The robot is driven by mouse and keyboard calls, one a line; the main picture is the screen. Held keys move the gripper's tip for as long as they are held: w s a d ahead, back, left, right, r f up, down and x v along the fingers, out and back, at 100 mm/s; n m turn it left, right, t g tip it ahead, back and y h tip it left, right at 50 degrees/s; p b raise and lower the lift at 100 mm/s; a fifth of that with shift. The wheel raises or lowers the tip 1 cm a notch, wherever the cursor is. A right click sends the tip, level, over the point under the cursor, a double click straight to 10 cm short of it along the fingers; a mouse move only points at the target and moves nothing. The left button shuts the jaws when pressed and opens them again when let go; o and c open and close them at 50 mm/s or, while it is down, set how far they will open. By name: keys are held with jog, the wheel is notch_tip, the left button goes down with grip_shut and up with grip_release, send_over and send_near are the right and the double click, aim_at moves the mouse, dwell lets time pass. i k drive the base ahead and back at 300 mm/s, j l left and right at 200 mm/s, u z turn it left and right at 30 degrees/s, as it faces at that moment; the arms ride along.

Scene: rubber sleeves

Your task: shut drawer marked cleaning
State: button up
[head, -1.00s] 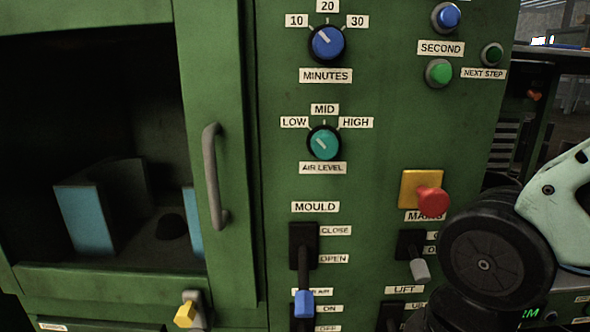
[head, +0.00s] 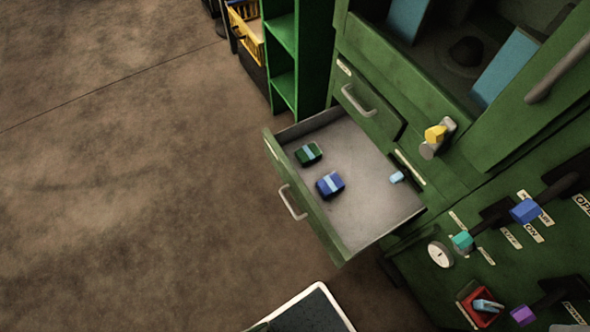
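A green drawer (head: 362,215) in the machine's lower front stands pulled far out, with a grey handle (head: 291,202) on its front. A green packet with a pale band (head: 308,154), a blue one (head: 330,185) and a small light-blue item (head: 396,177) lie inside it. A shut drawer (head: 368,112) with its own handle sits beyond it. Pale label strips lie on the machine by the drawers, but I cannot read them, so I cannot tell which drawer is marked cleaning. My gripper is not in view.
Open brown floor (head: 120,200) lies in front of the open drawer. A green shelf unit (head: 284,45) and a yellow basket (head: 245,30) stand beyond. Levers, a gauge (head: 440,254) and a yellow-knobbed latch (head: 435,134) stick out nearby. A dark, white-edged panel (head: 308,312) shows at the bottom.

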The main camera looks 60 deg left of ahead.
aim_at(370, 208)
jog(key=u, duration=1.8)
jog(key=i+j+z, duration=0.1)
jog(key=j, duration=0.5)
